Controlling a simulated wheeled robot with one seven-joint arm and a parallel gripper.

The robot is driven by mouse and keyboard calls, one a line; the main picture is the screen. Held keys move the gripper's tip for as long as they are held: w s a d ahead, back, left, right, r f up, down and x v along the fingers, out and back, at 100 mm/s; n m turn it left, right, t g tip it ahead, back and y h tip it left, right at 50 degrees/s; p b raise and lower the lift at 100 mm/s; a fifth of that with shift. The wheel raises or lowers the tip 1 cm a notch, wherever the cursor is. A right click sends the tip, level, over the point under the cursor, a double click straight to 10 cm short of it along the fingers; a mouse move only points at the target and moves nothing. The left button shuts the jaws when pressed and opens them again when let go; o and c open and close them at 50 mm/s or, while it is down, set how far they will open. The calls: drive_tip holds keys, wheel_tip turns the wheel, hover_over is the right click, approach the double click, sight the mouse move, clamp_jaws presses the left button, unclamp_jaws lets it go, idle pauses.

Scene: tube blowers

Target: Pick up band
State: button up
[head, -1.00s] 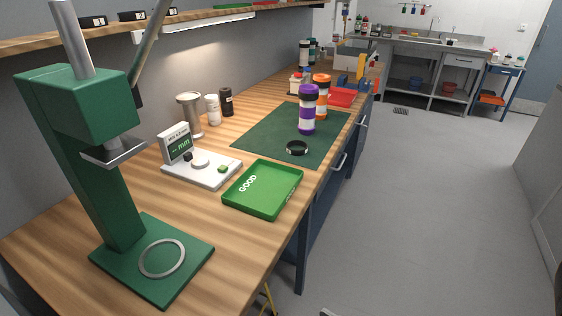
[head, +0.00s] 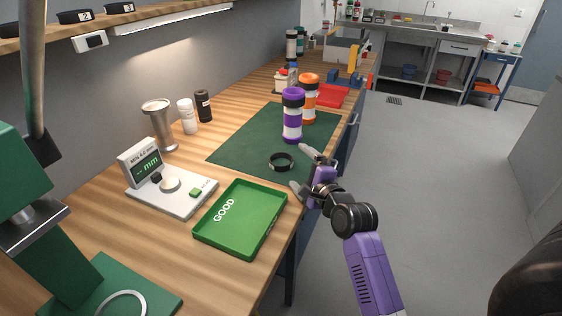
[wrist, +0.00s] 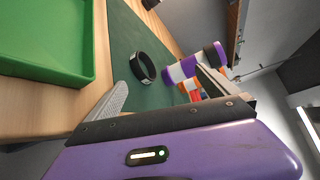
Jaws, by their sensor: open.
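The band (head: 282,161) is a black ring lying flat on the dark green mat (head: 235,150). It also shows in the wrist view (wrist: 143,68), ahead of my gripper and between the lines of its two fingers. My gripper (head: 302,168) is open and empty, at the bench's front edge, to the right of the band and apart from it. In the wrist view its fingers (wrist: 165,92) are spread wide.
A purple and white tube (head: 292,118) and an orange and white tube (head: 309,99) stand upright behind the band. A green "GOOD" tray (head: 206,238) lies in front, beside a white gauge (head: 170,205). A green press (head: 25,215) stands at left.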

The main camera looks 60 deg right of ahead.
sight(276, 158)
drive_tip(key=d+m, duration=0.1)
drive_tip(key=m, duration=0.1)
drive_tip(key=w+d+m+y, duration=0.1)
drive_tip(key=m, duration=0.1)
drive_tip(key=d+m, duration=0.1)
drive_tip(key=m, duration=0.2)
drive_tip(key=shift+w+d+f+g, duration=0.15)
drive_tip(key=shift+d+g, duration=0.15)
drive_tip(key=shift+d, duration=0.1)
drive_tip(key=m, duration=0.1)
drive_tip(key=f+m+y, duration=0.1)
drive_tip(key=m, duration=0.1)
drive_tip(key=m+y, duration=0.1)
drive_tip(key=m, duration=0.1)
drive_tip(key=shift+w+f, duration=0.15)
drive_tip(key=shift+w, duration=0.25)
drive_tip(key=shift+w+d+f+m, duration=0.15)
drive_tip(key=shift+w+d+f, duration=0.1)
drive_tip(key=shift+w, duration=0.2)
drive_tip(key=shift+w+d+f+m, duration=0.15)
drive_tip(key=shift+w+d+f, duration=0.1)
drive_tip(key=shift+w, duration=0.15)
drive_tip(key=x, duration=0.2)
drive_tip(key=a+x, duration=0.1)
drive_tip(key=x, duration=0.2)
drive_tip(key=shift+w+d+f, duration=0.2)
drive_tip(key=shift+w+f, duration=0.15)
drive_tip(key=c, duration=1.4)
drive_tip(key=shift+c, duration=0.2)
